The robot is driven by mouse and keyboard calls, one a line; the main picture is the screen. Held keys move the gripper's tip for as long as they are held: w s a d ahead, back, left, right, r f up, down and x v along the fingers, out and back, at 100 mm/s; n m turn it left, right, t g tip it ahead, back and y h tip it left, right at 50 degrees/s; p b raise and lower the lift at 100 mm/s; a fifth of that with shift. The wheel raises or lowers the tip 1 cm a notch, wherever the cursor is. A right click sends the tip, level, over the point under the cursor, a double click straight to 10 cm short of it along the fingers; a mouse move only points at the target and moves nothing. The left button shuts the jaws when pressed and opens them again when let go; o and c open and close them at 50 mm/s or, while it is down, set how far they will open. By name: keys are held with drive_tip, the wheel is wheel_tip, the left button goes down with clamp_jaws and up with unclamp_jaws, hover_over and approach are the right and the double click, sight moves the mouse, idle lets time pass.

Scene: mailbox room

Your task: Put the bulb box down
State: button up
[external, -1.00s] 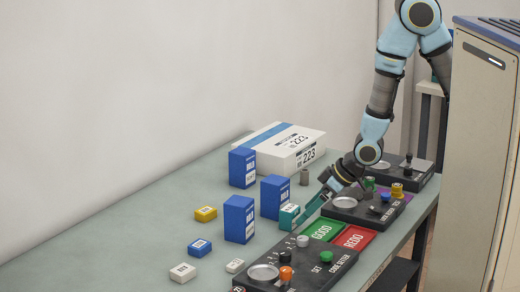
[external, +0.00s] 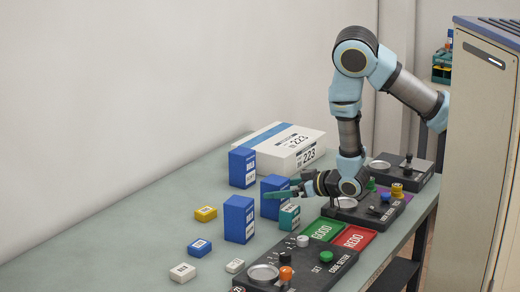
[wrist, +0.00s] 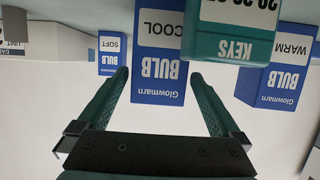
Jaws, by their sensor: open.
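Three blue bulb boxes stand upright on the bench. The middle one (external: 270,205), labelled COOL in the wrist view (wrist: 158,60), is nearest my gripper. My gripper (external: 270,189) is open and level at the upper part of that box. In the wrist view, which is upside down, the box shows between my spread fingers (wrist: 160,74); I cannot tell whether either finger touches it. The SOFT box (external: 242,168) is at the back, by the white parcel. The WARM box (external: 238,222) is nearer the front; it also shows in the wrist view (wrist: 272,85).
A teal KEYS box (external: 289,217) stands close beside the middle box. The large white parcel (external: 290,150) lies behind. Small yellow (external: 206,213), blue (external: 199,247) and white boxes (external: 182,272) lie in front. Green (external: 324,230) and red (external: 354,238) pads and control panels line the right side.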

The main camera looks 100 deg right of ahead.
sight(266, 189)
drive_tip(key=shift+w+d+p, duration=0.45)
drive_tip(key=shift+d+p, duration=0.05)
drive_tip(key=p+x, duration=0.1)
drive_tip(key=x, duration=0.3)
drive_tip(key=shift+d+f+p, duration=0.1)
drive_tip(key=shift+p, duration=0.3)
drive_tip(key=c, duration=1.5)
drive_tip(key=shift+w+r, duration=0.1)
drive_tip(key=shift+r, duration=0.1)
